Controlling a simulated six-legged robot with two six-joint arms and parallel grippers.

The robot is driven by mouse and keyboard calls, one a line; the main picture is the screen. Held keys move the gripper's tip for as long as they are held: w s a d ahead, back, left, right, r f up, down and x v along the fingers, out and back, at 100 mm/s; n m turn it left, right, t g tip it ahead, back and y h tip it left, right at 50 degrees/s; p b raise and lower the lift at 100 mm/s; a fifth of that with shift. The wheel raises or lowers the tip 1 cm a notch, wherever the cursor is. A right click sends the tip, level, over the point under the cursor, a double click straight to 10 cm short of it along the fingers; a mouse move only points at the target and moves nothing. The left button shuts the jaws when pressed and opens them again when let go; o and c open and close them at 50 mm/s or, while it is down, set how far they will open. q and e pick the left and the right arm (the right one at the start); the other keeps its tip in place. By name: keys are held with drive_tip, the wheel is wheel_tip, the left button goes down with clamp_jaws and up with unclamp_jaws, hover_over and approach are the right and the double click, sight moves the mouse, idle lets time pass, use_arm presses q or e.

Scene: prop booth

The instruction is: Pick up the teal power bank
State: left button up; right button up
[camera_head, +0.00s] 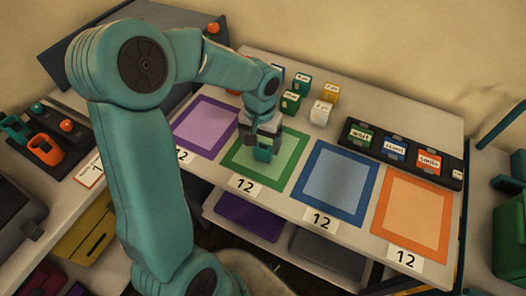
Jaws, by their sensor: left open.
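A small teal block (263,155), which looks like the power bank, is at the green mat (236,163). My left gripper (262,146) is directly over it, pointing down. Its grey fingers are open around or just beside the block and partly hide it. I cannot tell whether they touch it. My right gripper is not in view.
Purple (203,126), blue (335,185) and orange (413,213) mats lie on the same table. Several small labelled blocks, one of them white (321,113), stand behind the gripper. A black rack (404,153) holds labelled cards at the back right. The blue and orange mats are clear.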

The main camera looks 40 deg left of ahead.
sight(263, 147)
use_arm(q)
drive_tip(key=f, duration=0.5)
drive_tip(key=shift+w+d, duration=0.1)
drive_tip(key=shift+w, duration=0.15)
drive_tip(key=shift+f, duration=0.3)
drive_tip(key=c, duration=1)
drive_tip(key=shift+c, duration=0.7)
drive_tip(key=shift+w+r, duration=0.1)
